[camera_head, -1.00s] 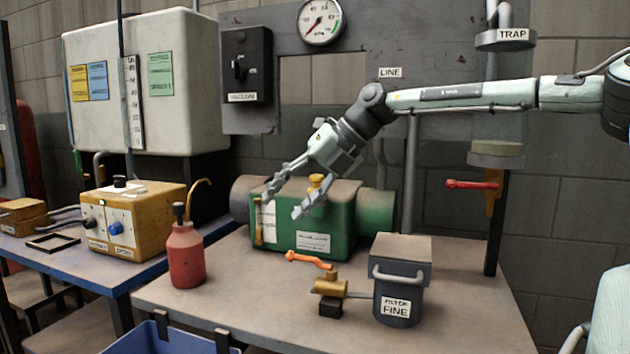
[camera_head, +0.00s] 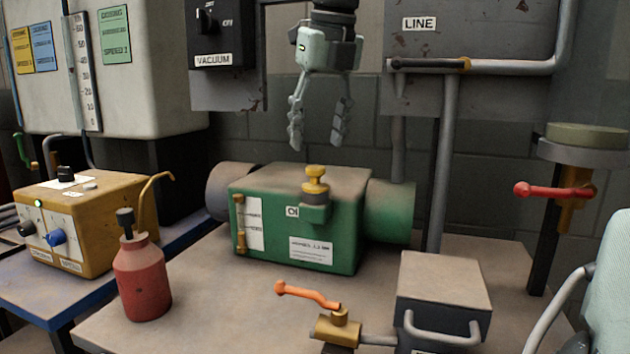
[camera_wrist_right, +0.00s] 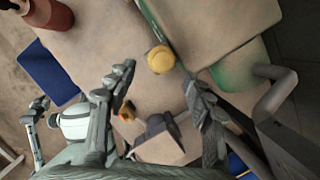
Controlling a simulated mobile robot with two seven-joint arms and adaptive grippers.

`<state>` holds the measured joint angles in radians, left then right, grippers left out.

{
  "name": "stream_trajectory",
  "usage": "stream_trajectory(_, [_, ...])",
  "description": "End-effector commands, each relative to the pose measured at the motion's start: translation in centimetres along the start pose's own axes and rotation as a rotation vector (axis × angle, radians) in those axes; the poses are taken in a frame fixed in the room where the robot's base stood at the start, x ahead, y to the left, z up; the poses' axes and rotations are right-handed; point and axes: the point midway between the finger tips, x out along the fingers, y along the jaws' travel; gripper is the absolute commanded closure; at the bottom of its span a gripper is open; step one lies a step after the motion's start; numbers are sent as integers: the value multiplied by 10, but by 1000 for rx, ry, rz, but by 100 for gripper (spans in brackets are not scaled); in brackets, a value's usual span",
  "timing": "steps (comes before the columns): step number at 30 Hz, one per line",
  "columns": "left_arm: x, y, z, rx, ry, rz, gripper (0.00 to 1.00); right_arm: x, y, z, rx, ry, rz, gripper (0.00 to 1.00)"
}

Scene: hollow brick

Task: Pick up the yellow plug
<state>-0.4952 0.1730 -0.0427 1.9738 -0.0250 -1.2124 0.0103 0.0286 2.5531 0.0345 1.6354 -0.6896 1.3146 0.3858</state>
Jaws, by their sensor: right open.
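The yellow plug (camera_head: 315,178) stands upright on a small green boss at the front of the green pump housing (camera_head: 278,248). My right gripper (camera_head: 318,138) hangs above it with its fingers pointing down, open and empty. A gap shows between the fingertips and the plug. In the right wrist view the plug's round top (camera_wrist_right: 160,60) lies near the middle, between the lines of my open right fingers (camera_wrist_right: 162,88) and beyond their tips. Nothing hides the plug.
A red bottle (camera_head: 142,280) stands to the left on the table. A pipe (camera_head: 445,170) rises behind the housing. Bare tabletop (camera_head: 225,310) lies in front of it.

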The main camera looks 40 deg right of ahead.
Motion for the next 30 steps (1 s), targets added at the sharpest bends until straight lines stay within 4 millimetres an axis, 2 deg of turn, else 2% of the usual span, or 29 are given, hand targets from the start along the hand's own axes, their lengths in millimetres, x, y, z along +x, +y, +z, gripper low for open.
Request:
stream_trajectory(7, [-1,-2,3,1,-3,-3,60,34,-4,-2,-1,4,2,48])
stream_trajectory(12, [6,-1,8,2,-15,0,60,55,-4,-1,-1,2,1,48])
stream_trajectory(21, [5,2,3,5,-7,3,60,59,-4,-1,0,-2,3,49])
stream_trajectory(30, [4,1,0,4,-1,3,60,58,-4,-1,0,-2,3,86])
